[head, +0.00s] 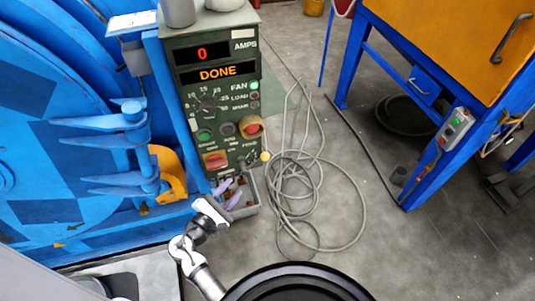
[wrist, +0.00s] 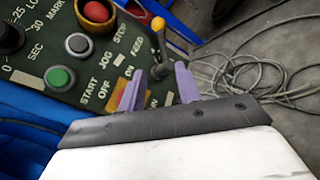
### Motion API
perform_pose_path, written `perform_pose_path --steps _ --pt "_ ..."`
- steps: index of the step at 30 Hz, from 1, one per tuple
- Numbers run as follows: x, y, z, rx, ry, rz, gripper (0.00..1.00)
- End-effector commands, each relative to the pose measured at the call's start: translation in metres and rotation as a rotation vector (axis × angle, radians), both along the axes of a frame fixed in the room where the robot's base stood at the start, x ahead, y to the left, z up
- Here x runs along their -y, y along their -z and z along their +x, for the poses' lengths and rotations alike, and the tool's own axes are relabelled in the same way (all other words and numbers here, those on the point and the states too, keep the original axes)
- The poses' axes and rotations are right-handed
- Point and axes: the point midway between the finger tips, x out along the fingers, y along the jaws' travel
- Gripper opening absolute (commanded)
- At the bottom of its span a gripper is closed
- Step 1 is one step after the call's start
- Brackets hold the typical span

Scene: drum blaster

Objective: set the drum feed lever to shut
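The drum feed lever is a thin metal stalk with a yellow ball knob (head: 265,156), low on the right side of the green control panel (head: 218,100). In the wrist view the knob (wrist: 158,24) points up beside the FEED label, and the stalk's lower end shows just beyond my fingertips. My gripper (head: 230,192) has purple fingers and is in front of the panel's lower part, below and left of the knob. In the wrist view its fingers (wrist: 163,82) stand apart with nothing held. The lever's position markings are not readable.
An orange-red switch (head: 215,160) and several buttons sit beside the lever. The display reads 0 and DONE. A grey box (head: 247,207) stands below the panel. The blue blaster machine (head: 60,130) is at left. Coiled cable (head: 295,185) lies on the floor at right.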

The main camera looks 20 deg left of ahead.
Motion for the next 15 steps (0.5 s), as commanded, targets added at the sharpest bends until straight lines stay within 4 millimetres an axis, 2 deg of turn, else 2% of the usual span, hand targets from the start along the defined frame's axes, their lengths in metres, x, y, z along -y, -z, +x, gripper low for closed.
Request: perform_pose_path --steps 3,7,15 --pt "0.006 0.003 -0.001 0.006 0.017 -0.033 0.33" --pt "0.010 0.002 0.012 0.006 0.019 -0.034 0.33" --pt "0.024 0.002 0.066 0.005 0.019 -0.032 0.33"
